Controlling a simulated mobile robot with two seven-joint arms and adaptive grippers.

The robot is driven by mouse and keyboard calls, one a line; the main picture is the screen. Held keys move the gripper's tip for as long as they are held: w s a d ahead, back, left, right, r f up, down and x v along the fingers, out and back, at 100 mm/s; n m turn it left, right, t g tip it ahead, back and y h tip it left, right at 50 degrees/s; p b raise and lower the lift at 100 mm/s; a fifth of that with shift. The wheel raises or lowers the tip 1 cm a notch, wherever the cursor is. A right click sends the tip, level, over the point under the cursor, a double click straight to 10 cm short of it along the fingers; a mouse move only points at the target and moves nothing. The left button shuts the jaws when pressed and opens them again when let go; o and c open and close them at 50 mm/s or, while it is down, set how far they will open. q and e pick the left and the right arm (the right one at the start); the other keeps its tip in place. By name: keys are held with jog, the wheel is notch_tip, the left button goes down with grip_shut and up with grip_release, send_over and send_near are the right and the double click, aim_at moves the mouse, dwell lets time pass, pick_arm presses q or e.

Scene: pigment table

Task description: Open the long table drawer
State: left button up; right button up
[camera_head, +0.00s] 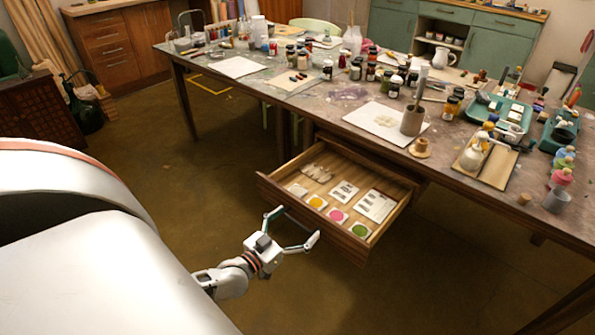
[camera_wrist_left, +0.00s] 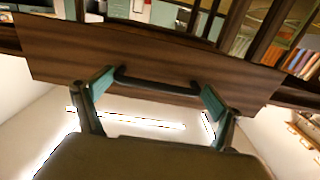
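The long table drawer (camera_head: 318,216) is pulled out from under the long wooden table (camera_head: 232,83), its inside showing. It holds paper cards, pale pieces and pink, yellow and green colour samples. My left gripper (camera_head: 294,227) is in front of the drawer's front panel, fingers spread wide. In the left wrist view the drawer front (camera_wrist_left: 200,62) spans the picture. Its dark bar handle (camera_wrist_left: 155,86) lies between the open fingertips of the left gripper (camera_wrist_left: 158,93). I cannot tell whether a finger touches the handle. My right gripper is not in view.
The tabletop is crowded with jars, a mortar (camera_head: 412,121), a white board (camera_head: 385,122), a green tray (camera_head: 500,112) and bottles. The floor (camera_head: 190,170) left of the drawer is clear. Green cabinets (camera_head: 480,40) stand behind.

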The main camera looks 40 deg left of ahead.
pick_arm(q)
jog(key=s, duration=1.2)
dwell(0.6)
